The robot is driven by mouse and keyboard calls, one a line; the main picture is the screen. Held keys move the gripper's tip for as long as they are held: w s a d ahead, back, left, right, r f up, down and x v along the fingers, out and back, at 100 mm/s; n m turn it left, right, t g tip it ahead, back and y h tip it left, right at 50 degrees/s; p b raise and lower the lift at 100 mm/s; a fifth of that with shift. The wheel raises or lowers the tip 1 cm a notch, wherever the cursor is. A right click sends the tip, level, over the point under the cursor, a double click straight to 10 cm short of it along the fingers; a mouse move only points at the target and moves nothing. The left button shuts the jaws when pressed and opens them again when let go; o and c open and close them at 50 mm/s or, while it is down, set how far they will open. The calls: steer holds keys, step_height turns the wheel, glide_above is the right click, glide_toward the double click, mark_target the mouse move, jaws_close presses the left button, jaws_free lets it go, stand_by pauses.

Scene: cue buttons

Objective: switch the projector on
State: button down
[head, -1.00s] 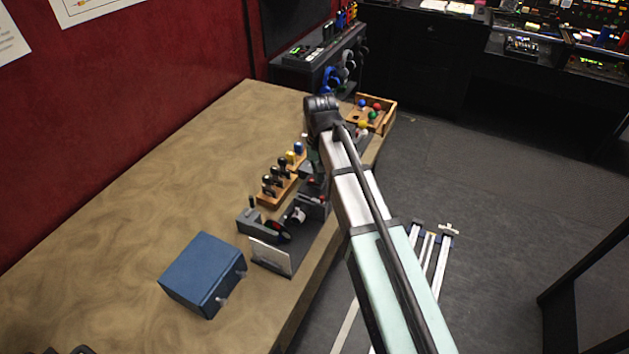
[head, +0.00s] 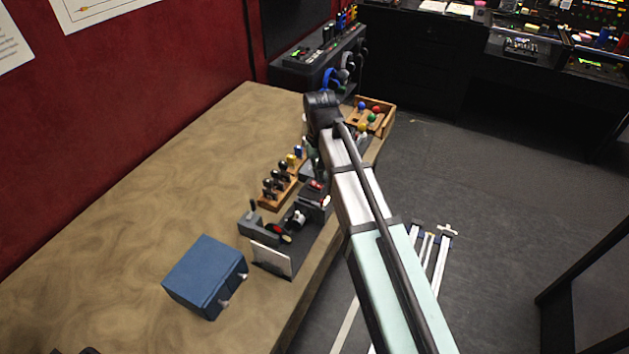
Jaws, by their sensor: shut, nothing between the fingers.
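A dark grey control unit (head: 292,242) with levers, red and black parts and a white card (head: 271,259) on its front stands at the table's right edge. Red parts (head: 316,185) show at its far end, beside my arm. No label is readable, so I cannot tell which control belongs to the projector, and I cannot pick out a projector. My gripper (head: 314,150) hangs below the dark wrist, over the far part of these controls. It is shut and mostly hidden by my arm; contact with a control cannot be seen.
A wooden rack (head: 276,197) with several dark, yellow and blue knobs stands behind the unit. A blue box (head: 206,276) is at the near left. A wooden tray (head: 388,121) of coloured balls lies beyond my wrist. The left of the table (head: 130,220) is clear.

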mark_target(319, 186)
steer(key=shift+r+p, duration=1.25)
steer(key=shift+r, duration=0.8)
steer(key=s+d+f, duration=0.6)
steer(key=d+f, duration=0.1)
steer(key=f, duration=0.3)
steer(key=s+d+f+m, duration=0.1)
steer(key=s+d+f, duration=0.45)
steer(key=f, duration=0.35)
steer(key=s+d+f, duration=0.6)
steer(key=d+f, duration=0.1)
steer(key=f, duration=0.3)
steer(key=s+f+g+b, duration=0.6)
steer(key=s+f, duration=1.7)
steer(key=s, duration=0.4)
steer(key=shift+s+a+g+b, duration=0.15)
steer(key=shift+s+g+b, duration=0.05)
steer(key=shift+g+b, duration=0.25)
